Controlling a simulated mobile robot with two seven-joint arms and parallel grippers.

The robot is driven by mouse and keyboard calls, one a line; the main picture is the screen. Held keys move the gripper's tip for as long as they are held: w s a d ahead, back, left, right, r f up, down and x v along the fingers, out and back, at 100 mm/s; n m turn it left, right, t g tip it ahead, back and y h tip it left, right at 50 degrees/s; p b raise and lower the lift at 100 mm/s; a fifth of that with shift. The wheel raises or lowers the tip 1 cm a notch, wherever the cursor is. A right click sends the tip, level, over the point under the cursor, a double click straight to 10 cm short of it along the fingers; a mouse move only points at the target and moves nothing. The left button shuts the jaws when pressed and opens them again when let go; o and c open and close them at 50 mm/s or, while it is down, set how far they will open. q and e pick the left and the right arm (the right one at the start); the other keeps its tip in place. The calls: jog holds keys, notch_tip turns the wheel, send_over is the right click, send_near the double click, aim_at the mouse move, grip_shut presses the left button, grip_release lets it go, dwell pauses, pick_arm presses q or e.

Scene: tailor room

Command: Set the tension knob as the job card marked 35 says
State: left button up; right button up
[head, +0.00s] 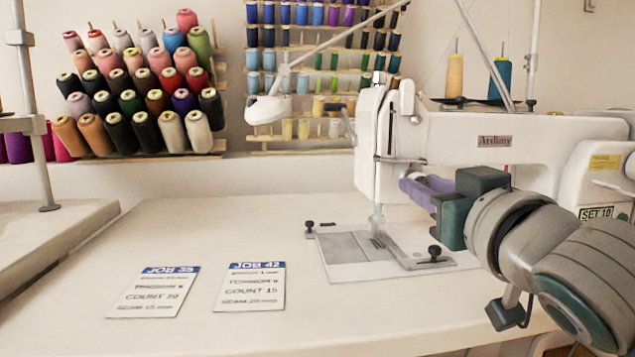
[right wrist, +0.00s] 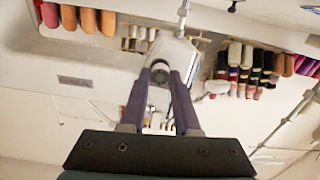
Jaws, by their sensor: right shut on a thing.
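The job card marked 35 (head: 153,292) lies flat on the table at the front left. It has a blue header and a count line of 20; its tension line is too blurred to read surely. The white sewing machine (head: 540,135) stands at the right. My right gripper (head: 412,185) reaches its head end from the right, with purple fingers. In the right wrist view the fingers (right wrist: 160,80) are shut on a round dark-and-grey knob (right wrist: 159,71), one finger on each side. In the head view the knob is hidden by the fingers. My left gripper is not in view.
A second card marked 42 (head: 249,287) lies to the right of the first. Thread racks (head: 218,146) hang on the wall behind. A lamp (head: 268,109) hangs over the table. The table's left middle is clear.

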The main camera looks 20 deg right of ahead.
grip_shut()
jog(key=shift+r, duration=0.1)
jog(key=n+p, duration=0.2)
jog(key=n, duration=0.2)
jog(key=shift+p, duration=0.35)
jog(key=shift+f+n+p, duration=0.2)
jog(key=shift+n+p, duration=2.1)
jog(key=shift+n, duration=7.5)
